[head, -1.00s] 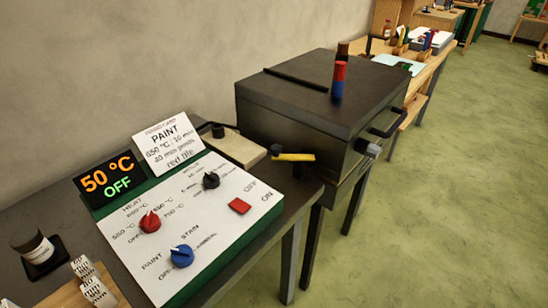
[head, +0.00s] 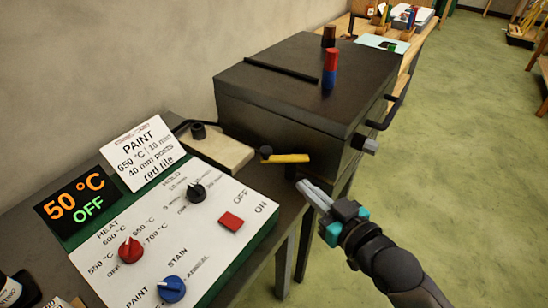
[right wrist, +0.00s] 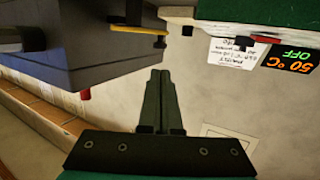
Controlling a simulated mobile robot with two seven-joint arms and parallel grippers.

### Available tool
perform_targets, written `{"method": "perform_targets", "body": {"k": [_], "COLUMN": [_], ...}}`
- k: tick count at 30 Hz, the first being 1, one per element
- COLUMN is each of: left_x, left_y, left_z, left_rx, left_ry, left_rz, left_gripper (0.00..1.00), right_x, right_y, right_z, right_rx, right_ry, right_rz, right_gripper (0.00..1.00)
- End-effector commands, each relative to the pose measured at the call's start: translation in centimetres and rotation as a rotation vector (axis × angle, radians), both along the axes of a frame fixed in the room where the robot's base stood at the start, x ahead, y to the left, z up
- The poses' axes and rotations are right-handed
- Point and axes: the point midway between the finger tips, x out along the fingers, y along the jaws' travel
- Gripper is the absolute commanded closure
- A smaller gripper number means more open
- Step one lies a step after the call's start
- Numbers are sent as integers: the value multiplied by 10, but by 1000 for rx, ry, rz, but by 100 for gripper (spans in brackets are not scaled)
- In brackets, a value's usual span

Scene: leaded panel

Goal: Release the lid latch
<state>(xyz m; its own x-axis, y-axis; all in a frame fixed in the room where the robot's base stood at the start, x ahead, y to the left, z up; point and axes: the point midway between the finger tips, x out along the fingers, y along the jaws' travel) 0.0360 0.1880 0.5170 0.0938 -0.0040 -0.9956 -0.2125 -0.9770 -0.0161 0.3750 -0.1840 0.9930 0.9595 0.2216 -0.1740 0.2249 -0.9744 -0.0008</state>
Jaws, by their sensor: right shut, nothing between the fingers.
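The dark grey kiln box (head: 290,120) has a flat lid (head: 290,72). A yellow lever with a black pivot (head: 287,158) sticks out level from its near side and shows in the right wrist view (right wrist: 138,29). I take it for the latch, though no label confirms this. A grey knob (head: 364,144) sits on the front, by a dark handle bar (head: 392,112). My right gripper (head: 304,186) is shut and empty, just below and right of the yellow lever in the head view, seemingly apart from it. Its closed fingers show in the wrist view (right wrist: 160,78). My left gripper is out of view.
A white control panel (head: 190,215) with red, blue and black knobs stands at the left. The display (head: 78,203) reads 50 °C OFF; a paint card (head: 143,153) stands beside it. A red-and-blue cylinder (head: 329,70) stands on the lid. The green floor at right is open.

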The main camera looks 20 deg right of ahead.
Motion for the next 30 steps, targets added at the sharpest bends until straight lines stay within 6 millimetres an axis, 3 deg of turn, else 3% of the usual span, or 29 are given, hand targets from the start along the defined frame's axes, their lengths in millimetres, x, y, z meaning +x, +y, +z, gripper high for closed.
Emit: {"method": "perform_targets", "body": {"k": [21,30], "left_x": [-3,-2], "left_y": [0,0], "left_z": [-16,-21], "left_rx": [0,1], "left_ry": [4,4], "left_rz": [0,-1], "left_gripper": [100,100], "right_x": [98,122], "right_y": [23,28], "right_z": [-18,-23], "right_rx": [0,-1], "right_ry": [-2,0], "right_rz": [0,0], "right_gripper": [100,100]}}
